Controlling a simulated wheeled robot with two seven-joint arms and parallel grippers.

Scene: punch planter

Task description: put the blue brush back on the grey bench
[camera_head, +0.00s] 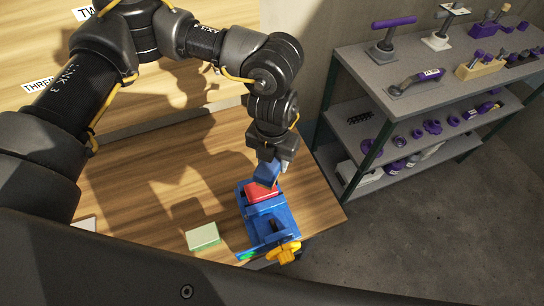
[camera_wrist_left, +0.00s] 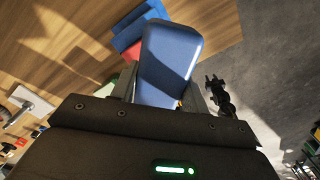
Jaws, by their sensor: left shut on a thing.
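My left gripper (camera_head: 268,160) is shut on the blue brush (camera_head: 266,173), just above the blue vise (camera_head: 258,221). In the left wrist view the brush (camera_wrist_left: 168,58) shows as a blue block between the fingers (camera_wrist_left: 162,92); its bristles cannot be made out. A red piece (camera_head: 262,192) lies in the vise just under the brush; whether they touch is unclear. A grey-topped unit (camera_head: 366,73) at the right may be the grey bench. My right gripper is not in view.
The vise, with a yellow handle (camera_head: 287,252), stands at the right edge of the wooden table (camera_head: 160,190). A pale green-and-white block (camera_head: 203,237) lies left of it.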

